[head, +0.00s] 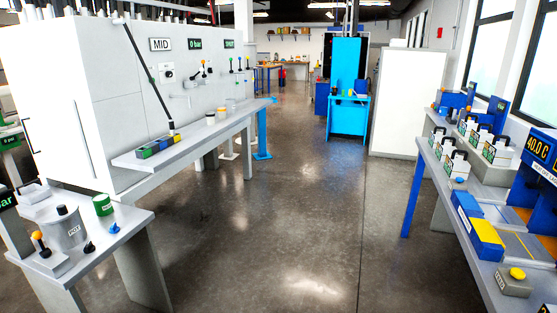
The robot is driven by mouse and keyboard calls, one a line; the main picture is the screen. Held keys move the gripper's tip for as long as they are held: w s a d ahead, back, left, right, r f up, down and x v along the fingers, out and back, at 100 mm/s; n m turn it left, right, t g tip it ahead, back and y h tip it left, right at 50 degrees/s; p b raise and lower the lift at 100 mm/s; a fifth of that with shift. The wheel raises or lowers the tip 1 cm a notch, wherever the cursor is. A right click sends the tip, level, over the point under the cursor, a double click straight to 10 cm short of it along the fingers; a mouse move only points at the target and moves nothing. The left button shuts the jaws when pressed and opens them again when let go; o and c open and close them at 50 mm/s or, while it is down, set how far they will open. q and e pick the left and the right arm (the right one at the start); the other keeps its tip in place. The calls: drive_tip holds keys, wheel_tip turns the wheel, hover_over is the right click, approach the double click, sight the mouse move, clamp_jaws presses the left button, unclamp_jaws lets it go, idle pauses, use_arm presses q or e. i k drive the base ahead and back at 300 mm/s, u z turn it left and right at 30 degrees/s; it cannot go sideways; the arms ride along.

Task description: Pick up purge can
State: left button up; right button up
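No can in view has a label that I can read as purge, so I cannot tell which one is the purge can. A green can (103,205) with a pale label stands upright on the near-left grey bench. Beside it stands a larger grey pot (66,228) with a dark knob on top and a label too small to read surely. Neither of my grippers is in view.
The near-left bench (130,218) also holds an orange-knobbed lever (40,243) and small dark knobs. A white cabinet (70,90) stands behind it. A right-hand bench (450,215) carries blue and yellow equipment. The concrete floor (290,200) between the benches is clear.

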sight(231, 103)
drive_tip(key=u, duration=0.05)
drive_tip(key=i, duration=2.55)
drive_tip(key=u, duration=0.3)
drive_tip(key=i, duration=1.85)
drive_tip(key=u, duration=0.1)
